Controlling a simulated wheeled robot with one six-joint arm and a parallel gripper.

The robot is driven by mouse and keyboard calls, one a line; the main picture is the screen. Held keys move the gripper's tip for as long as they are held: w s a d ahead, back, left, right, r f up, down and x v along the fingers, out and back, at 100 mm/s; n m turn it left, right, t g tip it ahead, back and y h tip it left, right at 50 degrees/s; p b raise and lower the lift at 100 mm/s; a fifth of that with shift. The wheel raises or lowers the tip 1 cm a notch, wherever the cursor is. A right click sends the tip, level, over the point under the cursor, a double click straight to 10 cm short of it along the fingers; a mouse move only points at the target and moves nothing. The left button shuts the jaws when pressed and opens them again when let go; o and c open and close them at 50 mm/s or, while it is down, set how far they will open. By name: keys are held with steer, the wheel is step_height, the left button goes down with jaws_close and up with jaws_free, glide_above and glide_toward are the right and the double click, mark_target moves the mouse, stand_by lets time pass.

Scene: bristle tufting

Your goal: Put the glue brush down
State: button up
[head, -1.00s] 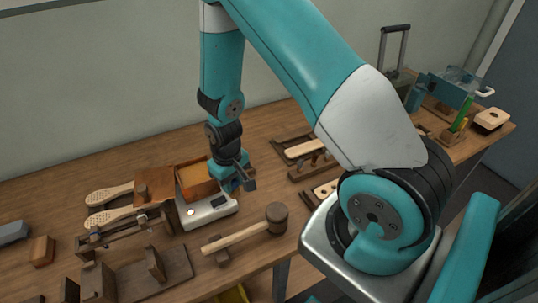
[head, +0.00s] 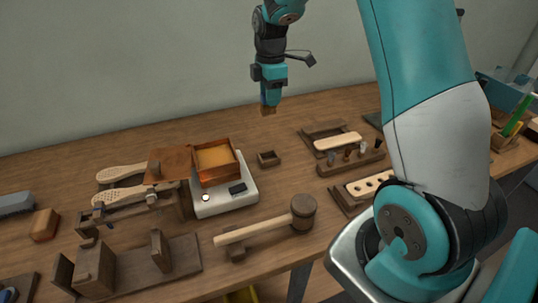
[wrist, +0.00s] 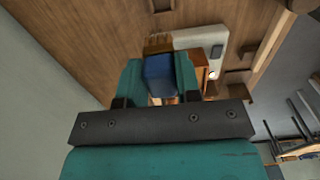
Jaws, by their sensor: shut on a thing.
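The glue brush shows in the wrist view as a blue handle (wrist: 159,76) with tan bristles (wrist: 158,45) beyond it. My gripper (wrist: 158,85) is shut on the blue handle, with a teal finger on either side. In the head view my gripper (head: 270,95) is in the air above the back of the bench, and the brush's tan end (head: 268,110) points down below it. A small dark wooden tray (head: 268,159) stands on the bench below the brush and looks empty.
Left of the small tray, an open orange-brown box (head: 228,172) sits on a white scale (head: 228,203). A mallet (head: 303,211) lies in front. A wooden rack with pegs (head: 350,160) and a pale brush block (head: 338,141) are at the right. The bench behind the box is clear.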

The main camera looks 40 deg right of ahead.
step_height(320, 180, down, 18)
steer(key=shift+r+p, duration=0.25)
steer(key=shift+p, duration=0.55)
steer(key=shift+f, duration=0.1)
steer(key=o, duration=1)
